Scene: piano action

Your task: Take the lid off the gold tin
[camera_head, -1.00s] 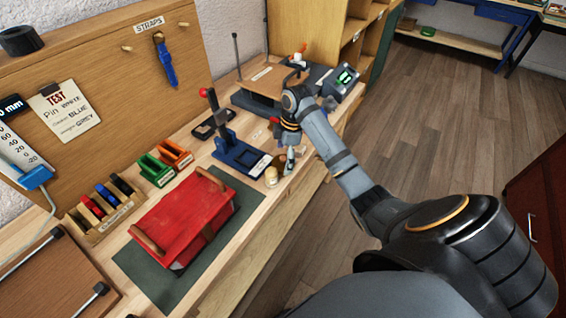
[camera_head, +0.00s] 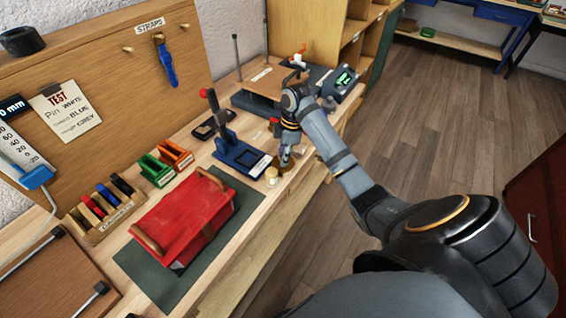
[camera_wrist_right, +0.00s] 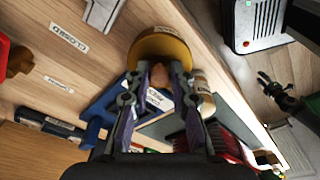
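The gold tin (camera_wrist_right: 160,45) shows in the right wrist view as a round gold shape just beyond my right gripper's fingertips. In the head view it is mostly hidden behind my right gripper (camera_head: 286,160), over the workbench's front edge area. In the right wrist view, my right gripper (camera_wrist_right: 161,72) has its two fingers apart, one on each side of a small brown knob-like piece (camera_wrist_right: 158,76) at the tin. I cannot tell whether the fingers touch it.
A small cream-lidded jar (camera_head: 271,176) stands close beside the tin; it also shows in the right wrist view (camera_wrist_right: 204,95). A blue press (camera_head: 240,156) with a red-knobbed lever stands just left. A red case (camera_head: 180,222) lies on a green mat (camera_head: 238,222).

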